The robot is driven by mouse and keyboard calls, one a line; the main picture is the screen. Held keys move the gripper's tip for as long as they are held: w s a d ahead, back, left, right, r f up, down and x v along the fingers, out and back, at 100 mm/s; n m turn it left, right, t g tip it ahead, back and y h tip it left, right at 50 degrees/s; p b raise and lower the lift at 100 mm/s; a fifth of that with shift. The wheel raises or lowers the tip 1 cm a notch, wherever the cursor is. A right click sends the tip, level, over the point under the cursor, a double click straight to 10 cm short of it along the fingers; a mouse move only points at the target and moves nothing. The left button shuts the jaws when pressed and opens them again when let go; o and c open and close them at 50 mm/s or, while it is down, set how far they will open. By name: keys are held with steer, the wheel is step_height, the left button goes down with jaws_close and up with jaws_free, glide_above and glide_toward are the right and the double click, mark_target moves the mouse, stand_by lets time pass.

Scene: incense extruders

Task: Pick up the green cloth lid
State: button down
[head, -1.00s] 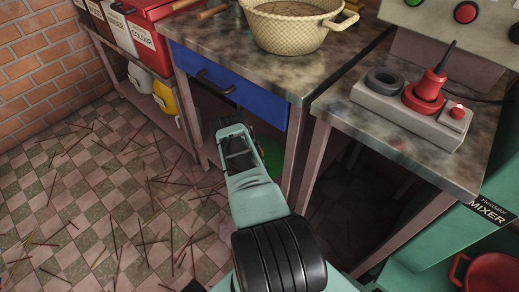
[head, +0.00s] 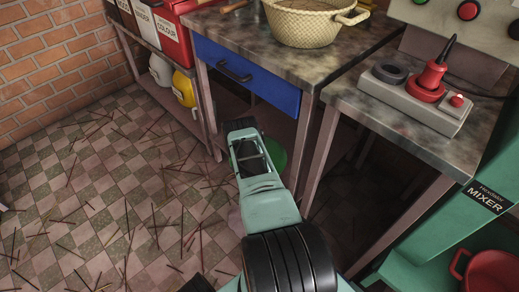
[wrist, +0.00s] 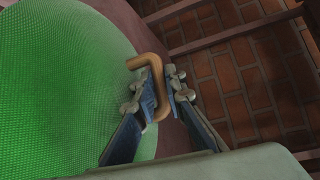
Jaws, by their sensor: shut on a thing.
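The green cloth lid (wrist: 60,80) fills the left of the wrist view as a large round woven green surface. A tan bent handle (wrist: 146,62) stands out at its right edge. My gripper (wrist: 165,88) is shut on this handle, with a finger on each side of its bar. In the head view a small part of the green lid (head: 276,156) shows beside my arm, under the table with the blue drawer. My arm hides the rest of it and the fingertips there.
The blue drawer (head: 246,76) and tabletop (head: 225,28) are above my arm, with a table leg (head: 303,140) close to its right. A cream basket (head: 305,25) stands on top. Thin sticks litter the tiled floor (head: 110,190), which is open at left. A brick wall (wrist: 245,85) lies beyond my gripper.

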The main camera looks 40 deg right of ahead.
stand_by(0.3)
steer(key=c, duration=1.9)
jaws_free()
steer(key=shift+a, duration=0.1)
steer(key=shift+v, duration=3.75)
